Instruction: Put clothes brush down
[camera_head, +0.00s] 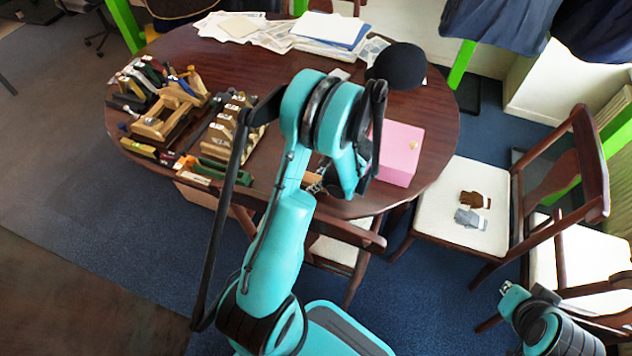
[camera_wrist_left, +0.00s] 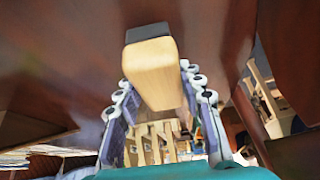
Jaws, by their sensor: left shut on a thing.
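The clothes brush, a pale wooden block (camera_wrist_left: 153,75) with a dark top end, sits between the fingers of my left gripper (camera_wrist_left: 162,105) in the left wrist view. The gripper is shut on it. In the head view my left gripper (camera_head: 322,182) is low over the near edge of the dark oval table (camera_head: 270,68), largely hidden behind my own arm. A small tan bit of the brush (camera_head: 312,182) shows there. I cannot tell whether the brush touches the table. Of my right arm only a part shows at the lower right; its gripper is not visible.
A pink box (camera_head: 398,153) stands just right of the left gripper. Wooden racks of tools (camera_head: 170,105) fill the table's left side. Papers (camera_head: 325,30) and a black round object (camera_head: 400,66) lie at the back. Chairs (camera_head: 460,205) stand close around the table.

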